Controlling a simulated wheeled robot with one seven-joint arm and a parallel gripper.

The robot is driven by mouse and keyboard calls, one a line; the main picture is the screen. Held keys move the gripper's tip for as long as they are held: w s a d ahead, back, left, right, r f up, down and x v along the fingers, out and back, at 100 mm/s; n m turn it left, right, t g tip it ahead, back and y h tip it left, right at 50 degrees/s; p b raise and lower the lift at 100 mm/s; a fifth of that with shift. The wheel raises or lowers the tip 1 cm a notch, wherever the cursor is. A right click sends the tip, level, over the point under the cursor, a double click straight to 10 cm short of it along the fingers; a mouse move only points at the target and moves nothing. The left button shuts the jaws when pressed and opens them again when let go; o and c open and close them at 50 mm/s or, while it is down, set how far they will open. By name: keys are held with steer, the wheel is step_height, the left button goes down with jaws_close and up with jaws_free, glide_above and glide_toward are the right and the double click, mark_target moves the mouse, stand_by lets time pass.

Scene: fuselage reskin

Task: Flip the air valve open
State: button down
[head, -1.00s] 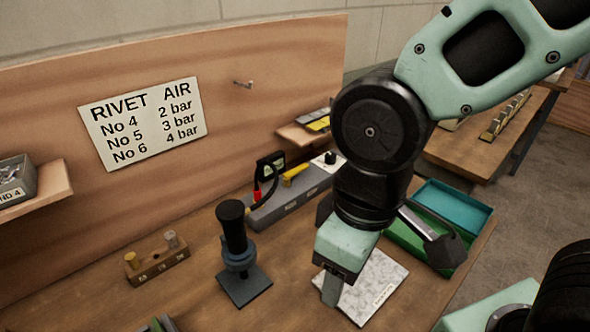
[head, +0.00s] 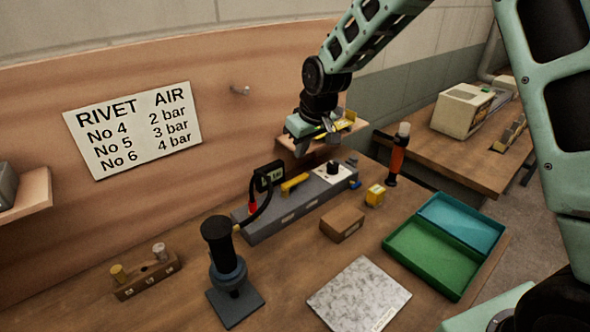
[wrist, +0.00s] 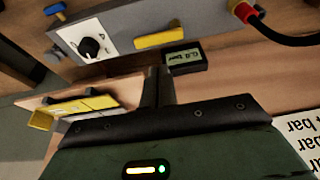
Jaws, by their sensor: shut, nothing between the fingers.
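A long grey box (head: 300,208) stands against the back panel. A yellow bar-shaped lever (head: 295,184), which looks like the air valve handle, lies along its length; it also shows in the wrist view (wrist: 160,40). A black knob (head: 333,167) sits on the same box. A gauge (head: 269,176) stands behind it and seems to read 0.0 bar in the wrist view (wrist: 185,60). My gripper (head: 318,132) is raised beyond the box, in front of the small shelf. Its fingers (wrist: 157,86) are shut and empty, apart from the lever.
The small shelf (head: 292,142) with yellow items is close to my gripper. A black hose (head: 262,207) with a red fitting rises by the gauge.

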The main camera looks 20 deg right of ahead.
steer(key=shift+w+d+f, duration=0.2)
steer(key=shift+w+d, duration=0.25)
steer(key=shift+w, duration=0.15)
steer(key=shift+f, duration=0.15)
steer(key=p+x, duration=0.3)
steer(key=x, duration=0.6)
steer(key=shift+w+f, duration=0.2)
steer(key=shift+f, duration=0.15)
